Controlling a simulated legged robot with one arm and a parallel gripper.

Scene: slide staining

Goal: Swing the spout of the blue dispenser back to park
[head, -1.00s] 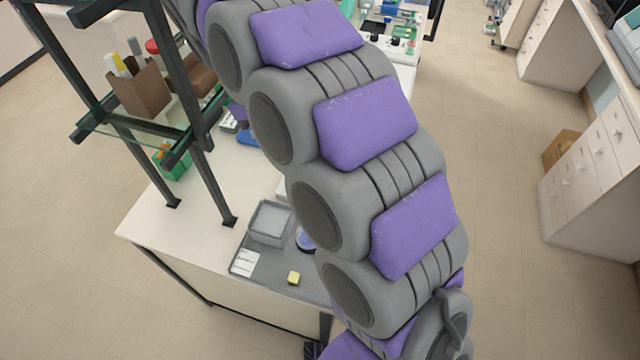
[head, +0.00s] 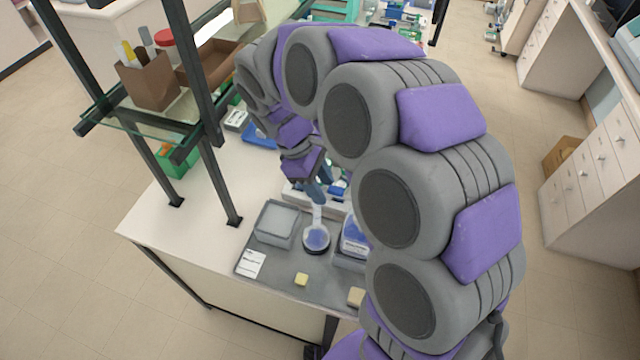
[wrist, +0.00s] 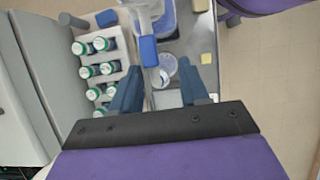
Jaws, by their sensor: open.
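In the wrist view a pale arm with a blue block (wrist: 148,50) at its end, which looks like the dispenser's spout, points down just beyond my fingertips. A blue-and-clear container (wrist: 172,18) is partly behind it; I cannot tell which body the spout belongs to. My gripper (wrist: 159,84) is open, with one dark blue finger on each side and nothing clearly held between them. In the head view my gripper (head: 318,190) hangs over the bench, behind a round blue-topped item (head: 316,238) and a labelled blue container (head: 354,240).
A grey tray (head: 285,282) holds a clear box (head: 275,222), a white card (head: 250,263) and a yellow block (head: 301,279). In the wrist view a rack of green-capped bottles (wrist: 105,68) stands left of my fingers. A shelf frame (head: 205,125) rises at the left.

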